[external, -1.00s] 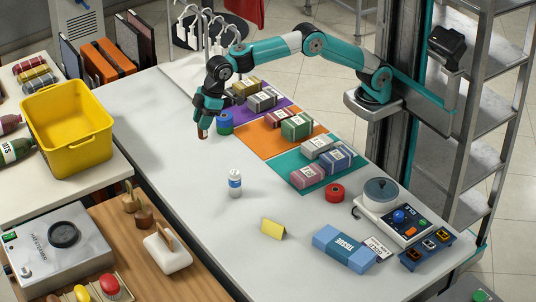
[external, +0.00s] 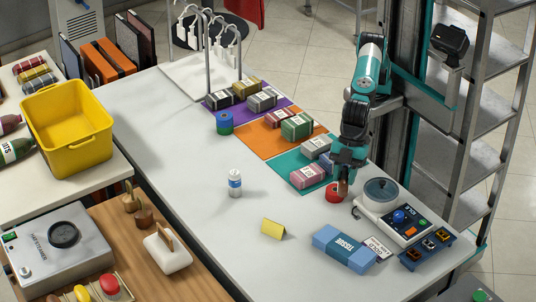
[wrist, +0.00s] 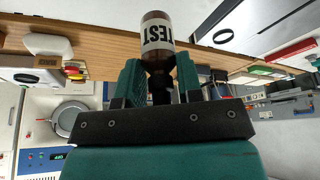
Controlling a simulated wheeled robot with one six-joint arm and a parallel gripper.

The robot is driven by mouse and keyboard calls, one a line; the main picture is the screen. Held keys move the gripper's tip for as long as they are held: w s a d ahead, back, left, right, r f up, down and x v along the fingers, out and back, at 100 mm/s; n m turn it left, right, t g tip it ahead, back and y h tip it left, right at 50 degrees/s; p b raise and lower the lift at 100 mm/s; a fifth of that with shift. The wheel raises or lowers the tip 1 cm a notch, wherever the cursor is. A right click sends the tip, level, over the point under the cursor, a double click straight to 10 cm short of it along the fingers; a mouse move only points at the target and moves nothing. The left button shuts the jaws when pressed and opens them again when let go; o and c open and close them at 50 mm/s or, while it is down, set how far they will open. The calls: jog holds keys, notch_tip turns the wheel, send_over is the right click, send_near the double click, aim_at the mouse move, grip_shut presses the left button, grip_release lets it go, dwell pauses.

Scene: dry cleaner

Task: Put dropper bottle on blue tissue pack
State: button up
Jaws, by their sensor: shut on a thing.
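My gripper (external: 345,168) is shut on a dropper bottle (external: 342,187), a small brown bottle. In the wrist view the bottle (wrist: 157,50) sits between the teal fingers of my gripper (wrist: 160,82), with a white label reading "TEST" upside down. In the external view the bottle overlaps the red roll; I cannot tell its exact height above it. The blue tissue pack (external: 337,243), a light and dark blue box marked TISSUE, lies on the white table in front of my gripper, apart from it. Its top is bare.
A red roll (external: 332,196) is under or beside the held bottle. A scale (external: 403,222) stands right of it. Boxes lie on coloured mats behind. The table's left middle is clear.

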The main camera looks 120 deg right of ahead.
jog(key=s+a, duration=0.2)
jog(key=p, duration=0.2)
send_over(345, 244)
jog(key=shift+f, duration=9.9)
jog(key=shift+f, duration=0.1)
jog(key=shift+f, duration=0.15)
jog(key=o, duration=0.9)
